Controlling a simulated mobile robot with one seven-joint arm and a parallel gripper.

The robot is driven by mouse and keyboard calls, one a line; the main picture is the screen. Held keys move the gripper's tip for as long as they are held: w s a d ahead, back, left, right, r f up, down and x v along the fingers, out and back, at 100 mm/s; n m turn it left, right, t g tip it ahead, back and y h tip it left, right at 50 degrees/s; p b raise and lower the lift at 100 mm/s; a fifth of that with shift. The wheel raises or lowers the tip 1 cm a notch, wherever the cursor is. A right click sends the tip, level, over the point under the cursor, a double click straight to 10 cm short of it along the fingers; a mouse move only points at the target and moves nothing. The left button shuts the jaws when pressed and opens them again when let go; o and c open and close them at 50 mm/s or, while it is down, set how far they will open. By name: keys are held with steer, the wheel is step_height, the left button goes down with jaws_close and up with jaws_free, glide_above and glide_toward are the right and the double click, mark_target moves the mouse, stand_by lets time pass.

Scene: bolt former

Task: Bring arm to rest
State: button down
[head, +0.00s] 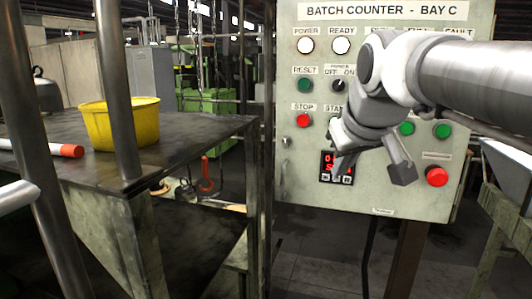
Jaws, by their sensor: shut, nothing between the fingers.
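My arm (460,78) reaches in from the right, in front of a grey control panel (300,205) labelled "BATCH COUNTER - BAY C". My gripper (340,170) is shut and empty. It points down and to the left, overlapping the right side of a small counter display (328,160) with red digits. I cannot tell whether its tips touch the panel. My wrist and arm hide several panel labels, lamps and part of the display.
A red mushroom button (437,176), green reset button (304,85) and red stop button (303,119) stand out from the panel. At left, a dark table (190,135) holds a yellow bucket (150,122).

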steer(key=s+f+m+g, duration=0.2)
steer(key=s+f, duration=1.5)
steer(key=f, duration=0.1)
steer(key=shift+s+d+m+g, duration=0.3)
steer(key=shift+s+m+g, duration=0.05)
steer(key=shift+m+g, duration=0.05)
